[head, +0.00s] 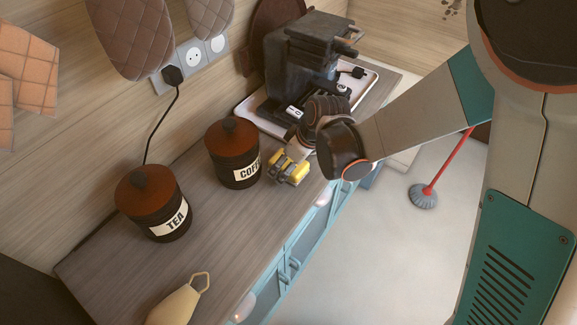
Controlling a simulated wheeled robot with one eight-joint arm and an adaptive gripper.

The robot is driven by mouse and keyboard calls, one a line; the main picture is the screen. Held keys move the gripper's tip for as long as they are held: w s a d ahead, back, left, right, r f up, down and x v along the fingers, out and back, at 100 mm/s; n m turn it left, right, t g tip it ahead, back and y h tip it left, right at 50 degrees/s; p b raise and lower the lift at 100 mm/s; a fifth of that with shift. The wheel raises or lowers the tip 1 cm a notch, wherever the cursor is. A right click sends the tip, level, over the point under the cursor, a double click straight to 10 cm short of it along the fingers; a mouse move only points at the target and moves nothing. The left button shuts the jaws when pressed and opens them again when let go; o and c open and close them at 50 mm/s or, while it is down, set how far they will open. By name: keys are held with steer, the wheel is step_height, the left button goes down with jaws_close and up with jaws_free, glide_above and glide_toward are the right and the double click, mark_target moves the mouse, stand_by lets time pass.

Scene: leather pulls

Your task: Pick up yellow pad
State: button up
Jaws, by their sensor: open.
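The yellow pad (174,306) is pale yellow with a hanging loop at its upper right end. It lies on the wooden counter at the bottom of the head view, and its lower part is cut off by the frame edge. My gripper (288,172) has yellow-and-grey fingers and is open. It is over the counter, right of the coffee canister and well up and right of the pad, not touching it. I see nothing held between the fingers.
A coffee canister (232,154) and a tea canister (153,205) stand on the counter (225,215) along the wall side. A coffee machine (300,62) sits on a white tray (246,119) behind my gripper. Counter between tea canister and front edge is clear.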

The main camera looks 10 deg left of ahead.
mark_target(289, 161)
steer(key=shift+c, duration=0.6)
steer(key=c, duration=0.9)
steer(key=shift+r, duration=0.1)
step_height(289, 161, up, 20)
steer(key=p, duration=1.4)
steer(key=shift+r, duration=0.15)
steer(key=shift+o, duration=0.7)
